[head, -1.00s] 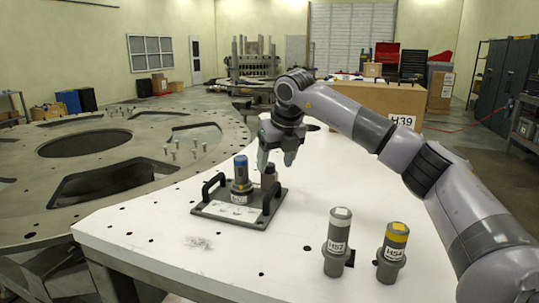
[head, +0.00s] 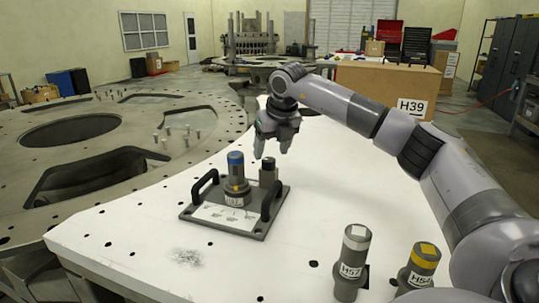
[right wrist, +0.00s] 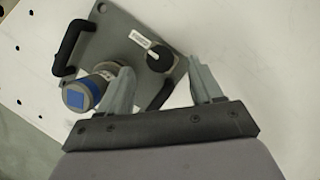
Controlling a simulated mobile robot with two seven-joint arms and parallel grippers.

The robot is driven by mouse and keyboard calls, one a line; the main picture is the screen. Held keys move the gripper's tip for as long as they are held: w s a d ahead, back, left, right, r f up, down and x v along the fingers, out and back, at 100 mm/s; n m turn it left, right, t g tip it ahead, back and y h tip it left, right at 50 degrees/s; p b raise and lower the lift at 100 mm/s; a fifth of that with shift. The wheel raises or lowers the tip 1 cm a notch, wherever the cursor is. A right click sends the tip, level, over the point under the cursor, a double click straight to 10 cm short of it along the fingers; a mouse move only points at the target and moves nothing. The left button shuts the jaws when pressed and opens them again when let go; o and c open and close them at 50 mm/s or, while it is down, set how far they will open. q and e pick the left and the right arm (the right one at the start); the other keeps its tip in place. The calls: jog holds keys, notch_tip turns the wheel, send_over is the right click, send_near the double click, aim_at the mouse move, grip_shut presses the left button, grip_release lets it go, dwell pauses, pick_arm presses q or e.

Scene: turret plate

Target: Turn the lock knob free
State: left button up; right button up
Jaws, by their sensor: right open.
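The lock knob (head: 268,165) is a dark round cap on a short block at the back right of a grey plate (head: 253,233) with two black handles. In the right wrist view the knob (right wrist: 159,58) shows from above with a pale pointer line, ahead of and between the fingertips. A blue-topped cylinder (head: 236,178) stands upright on the plate next to it; it also shows in the right wrist view (right wrist: 84,93). My right gripper (head: 271,152) is open and empty above the knob, apart from it. My left gripper is not in view.
Two more upright cylinders stand at the front right, one white-topped (head: 352,262) and one yellow-topped (head: 419,267). The white table (head: 140,225) is otherwise mostly clear. A large ring structure (head: 60,165) lies to the left and a cardboard box (head: 385,85) stands behind.

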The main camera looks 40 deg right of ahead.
aim_at(269, 160)
jog(key=shift+x, duration=1.85)
jog(key=shift+c, duration=0.3)
jog(key=c, duration=1)
